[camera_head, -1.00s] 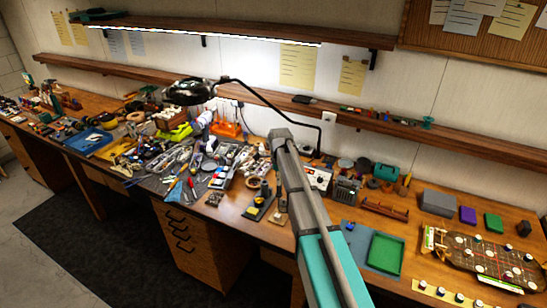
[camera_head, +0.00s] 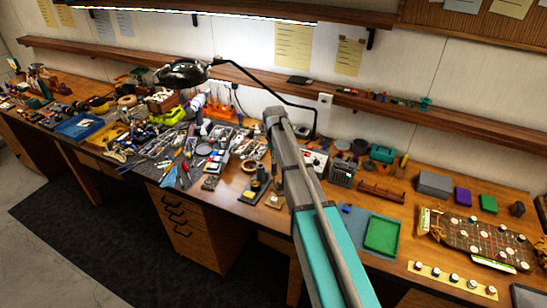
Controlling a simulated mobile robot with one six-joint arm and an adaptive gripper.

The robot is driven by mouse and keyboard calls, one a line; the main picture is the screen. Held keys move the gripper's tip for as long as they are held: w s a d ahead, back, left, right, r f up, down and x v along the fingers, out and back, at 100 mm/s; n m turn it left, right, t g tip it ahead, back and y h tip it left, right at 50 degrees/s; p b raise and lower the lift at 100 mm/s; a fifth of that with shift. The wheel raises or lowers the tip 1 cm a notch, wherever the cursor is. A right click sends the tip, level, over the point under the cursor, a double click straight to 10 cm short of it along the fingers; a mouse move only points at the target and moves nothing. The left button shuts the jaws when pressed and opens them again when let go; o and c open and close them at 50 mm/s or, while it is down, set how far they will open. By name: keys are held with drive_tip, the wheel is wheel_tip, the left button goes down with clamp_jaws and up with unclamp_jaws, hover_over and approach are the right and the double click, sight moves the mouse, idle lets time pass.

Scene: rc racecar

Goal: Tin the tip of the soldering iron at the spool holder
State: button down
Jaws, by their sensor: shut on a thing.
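My arm crosses the middle of the head view, from the bottom edge up to a grey joint over the back of the bench. My gripper is not visible; the arm may hide it. I cannot make out the soldering iron or its tip. A small dark stand with a yellow part (camera_head: 255,189) is on the bench just left of my arm; I cannot tell whether it is the spool holder or the iron's stand. A white-fronted unit (camera_head: 315,160), perhaps the soldering station, stands just right of the arm, partly covered by it.
A black lamp (camera_head: 183,73) hangs over the crowded left bench. A grey meter-like box (camera_head: 343,172) and a brown rack (camera_head: 382,193) stand right of my arm. A green tray (camera_head: 381,235) lies nearer the front edge.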

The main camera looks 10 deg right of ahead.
sight(274, 172)
drive_tip(key=shift+f+b, duration=2.05)
drive_tip(key=shift+f, duration=0.2)
drive_tip(key=shift+f+b, duration=1.05)
idle(4.7)
